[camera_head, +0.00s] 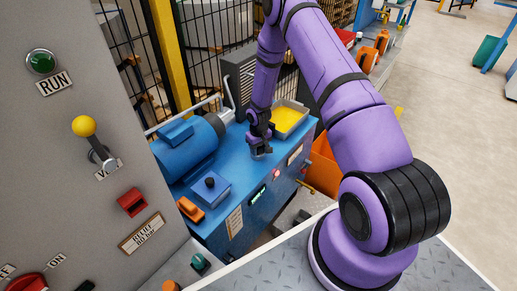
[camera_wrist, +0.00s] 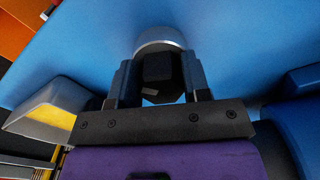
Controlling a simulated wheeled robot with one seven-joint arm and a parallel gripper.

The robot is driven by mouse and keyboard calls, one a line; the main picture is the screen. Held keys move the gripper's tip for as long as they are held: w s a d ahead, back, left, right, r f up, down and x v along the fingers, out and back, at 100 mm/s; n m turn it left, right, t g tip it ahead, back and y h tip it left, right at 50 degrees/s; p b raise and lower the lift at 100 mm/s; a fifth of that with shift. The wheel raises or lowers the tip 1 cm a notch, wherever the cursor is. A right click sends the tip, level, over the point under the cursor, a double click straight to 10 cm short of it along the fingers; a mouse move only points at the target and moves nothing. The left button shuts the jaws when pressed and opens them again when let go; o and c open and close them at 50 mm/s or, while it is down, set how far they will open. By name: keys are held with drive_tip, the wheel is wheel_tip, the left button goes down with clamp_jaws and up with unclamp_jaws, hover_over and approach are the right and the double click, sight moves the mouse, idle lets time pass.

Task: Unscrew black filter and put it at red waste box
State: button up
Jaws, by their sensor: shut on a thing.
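My gripper (camera_head: 261,148) points down over the blue bench top (camera_head: 237,160). In the wrist view my gripper (camera_wrist: 158,82) has its two fingers on either side of the black filter (camera_wrist: 158,68) and is shut on it. A silver round rim (camera_wrist: 160,38) shows at the filter's far end. I cannot tell whether the filter is still seated. In the head view the gripper hides most of the filter. An orange-red box (camera_head: 323,168), likely the waste box, stands low beyond the bench's right edge, partly hidden by my arm.
A grey tray (camera_head: 304,109) with a yellow inside stands behind the gripper, close to it. A blue motor (camera_head: 185,146) lies to the left. A blue block with a black knob (camera_head: 210,183) and an orange part (camera_head: 190,208) sit near the front. A black mesh fence stands behind.

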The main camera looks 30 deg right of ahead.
drive_tip(key=n, duration=0.6)
drive_tip(key=shift+d, duration=0.25)
drive_tip(key=shift+n, duration=1)
drive_tip(key=n, duration=0.4)
drive_tip(key=shift+w+d+n, duration=0.15)
drive_tip(key=shift+n, duration=0.15)
drive_tip(key=n, duration=0.3)
drive_tip(key=shift+f, duration=0.1)
drive_tip(key=n, duration=0.3)
drive_tip(key=shift+w+n, duration=0.15)
drive_tip(key=shift+n, duration=0.15)
drive_tip(key=n, duration=0.4)
drive_tip(key=shift+w+n, duration=0.15)
drive_tip(key=shift+n, duration=0.25)
